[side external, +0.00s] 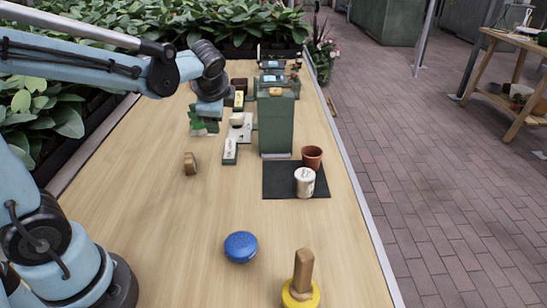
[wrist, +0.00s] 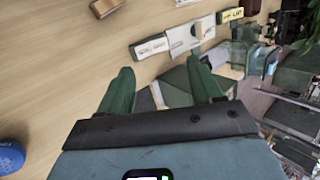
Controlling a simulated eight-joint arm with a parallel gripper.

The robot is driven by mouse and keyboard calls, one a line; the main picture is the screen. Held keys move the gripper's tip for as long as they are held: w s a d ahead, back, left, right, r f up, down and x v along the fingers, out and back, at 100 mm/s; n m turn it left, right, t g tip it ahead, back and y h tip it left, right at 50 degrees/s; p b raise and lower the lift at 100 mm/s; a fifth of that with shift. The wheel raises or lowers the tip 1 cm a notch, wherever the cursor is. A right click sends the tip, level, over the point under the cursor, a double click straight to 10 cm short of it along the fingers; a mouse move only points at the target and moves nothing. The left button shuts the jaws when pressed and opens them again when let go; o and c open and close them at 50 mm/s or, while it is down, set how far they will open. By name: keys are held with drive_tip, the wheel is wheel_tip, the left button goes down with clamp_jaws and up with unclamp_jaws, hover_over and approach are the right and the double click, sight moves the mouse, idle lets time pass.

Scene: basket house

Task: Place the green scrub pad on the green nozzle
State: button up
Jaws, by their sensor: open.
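I cannot pick out the green scrub pad or the green nozzle for certain in either view. A tall green box-shaped stand (side external: 276,125) rises right of the middle in the side view, with a small brown-orange item on top. My gripper (side external: 203,127) hangs above the table to the left of this stand. Its two green fingers stand apart in the wrist view (wrist: 160,66), and nothing is held between them. Small white-labelled blocks (side external: 230,151) lie between my gripper and the stand. They also show beyond the fingertips in the wrist view (wrist: 152,47).
A terracotta pot (side external: 312,157) and white cup (side external: 304,182) stand on a dark mat (side external: 278,187). A blue round item (side external: 241,247) and yellow-based wooden-handled item (side external: 301,279) are nearer. The left-middle table is clear.

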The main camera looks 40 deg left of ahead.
drive_tip(key=s+d+f+n+t+h, duration=0.2)
drive_tip(key=s+d+n+h, duration=0.4)
drive_tip(key=s+d+n, duration=0.3)
drive_tip(key=shift+s+d+t, duration=0.25)
drive_tip(key=shift+d+t, duration=0.25)
drive_tip(key=shift+d, duration=0.55)
drive_tip(key=shift+o, duration=0.3)
drive_tip(key=o, duration=0.4)
drive_tip(key=shift+o, duration=0.2)
drive_tip(key=shift+r, duration=0.15)
